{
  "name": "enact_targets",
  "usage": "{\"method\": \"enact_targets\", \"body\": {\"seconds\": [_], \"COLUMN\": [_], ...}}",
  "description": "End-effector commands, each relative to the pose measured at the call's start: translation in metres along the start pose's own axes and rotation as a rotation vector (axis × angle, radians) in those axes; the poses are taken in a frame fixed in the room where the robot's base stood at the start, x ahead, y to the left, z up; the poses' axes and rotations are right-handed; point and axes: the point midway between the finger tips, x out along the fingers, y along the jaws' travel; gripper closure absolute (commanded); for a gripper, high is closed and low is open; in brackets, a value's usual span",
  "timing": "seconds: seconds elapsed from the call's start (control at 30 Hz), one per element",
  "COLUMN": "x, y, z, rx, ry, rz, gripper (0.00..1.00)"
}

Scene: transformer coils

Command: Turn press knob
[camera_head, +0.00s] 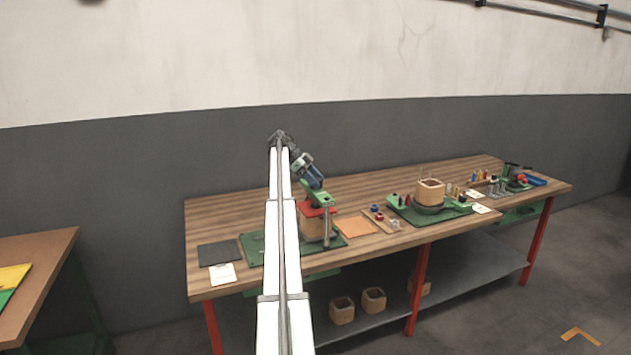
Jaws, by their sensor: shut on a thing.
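The press (320,196) stands at the left part of the workbench, with a green head, a red plate (312,212) below it and a silver post at its right. A wooden coil block (312,228) is under the red plate. My gripper (316,185) reaches down from the upper left onto the top of the press head, shut on the press knob. The knob itself is hidden by the gripper, and the fingers are too small to see clearly. My arm's white links cross in front of the press's left side.
The wooden workbench (370,246) holds a dark mat (218,253), an orange mat (356,227), a tray of small parts (381,220) and another coil block (430,191) on a green fixture. Several blocks lie on the lower shelf. Another table (45,255) stands left.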

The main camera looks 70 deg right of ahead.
Motion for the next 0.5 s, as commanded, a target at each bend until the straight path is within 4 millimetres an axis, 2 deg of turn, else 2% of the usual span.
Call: {"method": "enact_targets", "body": {"seconds": [0.03,0.23,0.5], "x": [0.0032,0.0021,0.0006], "y": [0.0011,0.0008,0.0004], "z": [-0.002,-0.0013,-0.0006], "rx": [0.002,0.001,0.0], "ry": [0.002,0.001,0.001], "rz": [0.004,0.002,0.001], "gripper": [0.41,0.21,0.2]}}
